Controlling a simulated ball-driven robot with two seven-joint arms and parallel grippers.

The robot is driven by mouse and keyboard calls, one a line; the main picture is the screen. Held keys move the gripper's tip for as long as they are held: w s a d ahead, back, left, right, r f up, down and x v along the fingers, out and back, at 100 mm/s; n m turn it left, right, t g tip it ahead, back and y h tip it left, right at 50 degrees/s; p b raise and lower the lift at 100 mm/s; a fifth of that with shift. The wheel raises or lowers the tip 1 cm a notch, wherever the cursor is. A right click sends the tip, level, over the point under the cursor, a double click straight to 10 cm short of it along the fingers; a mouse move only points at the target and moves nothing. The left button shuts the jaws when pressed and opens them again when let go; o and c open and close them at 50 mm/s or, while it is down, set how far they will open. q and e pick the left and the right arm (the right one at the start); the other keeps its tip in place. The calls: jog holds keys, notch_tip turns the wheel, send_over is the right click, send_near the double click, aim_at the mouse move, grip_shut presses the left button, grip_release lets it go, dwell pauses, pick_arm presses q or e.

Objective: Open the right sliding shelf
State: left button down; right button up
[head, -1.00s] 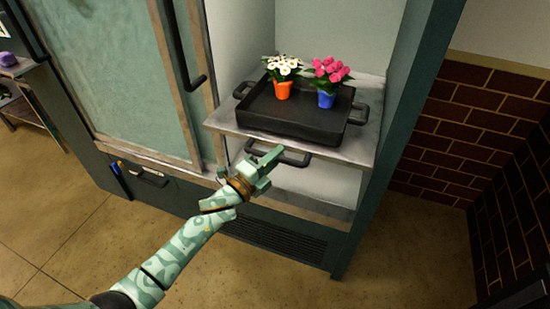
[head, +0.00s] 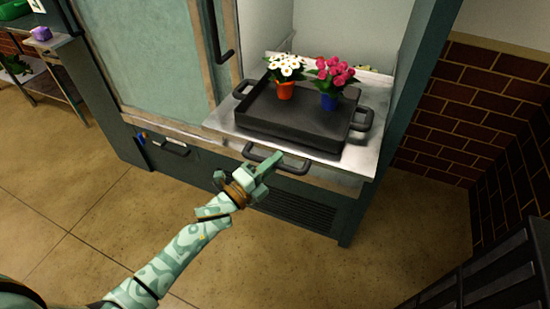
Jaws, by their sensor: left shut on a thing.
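The right sliding shelf (head: 355,163) is a grey metal board that sticks out of the open right bay of the green cabinet. A dark bar handle (head: 291,169) runs along its front edge. My left gripper (head: 268,166) is shut on the left part of this handle. A black tray (head: 290,122) with side handles rests on the shelf. In it stand an orange pot with white flowers (head: 285,90) and a blue pot with pink flowers (head: 329,102), both upright. My right gripper is not in view.
The cabinet's left glass door (head: 160,65) covers the left bay. A lower drawer with a dark handle (head: 172,148) is below it. A brick wall (head: 480,100) and a dark slatted object (head: 500,275) are at the right. The tiled floor in front is clear.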

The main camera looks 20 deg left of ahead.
pick_arm(q)
jog(key=shift+f, duration=0.1)
jog(key=c, duration=1.4)
grip_release()
jog(key=shift+o, duration=0.2)
jog(key=p+v, duration=0.1)
jog(key=v, duration=1.5)
jog(key=shift+s+p, duration=0.15)
jog(key=shift+p, duration=0.25)
jog(key=shift+a, duration=0.1)
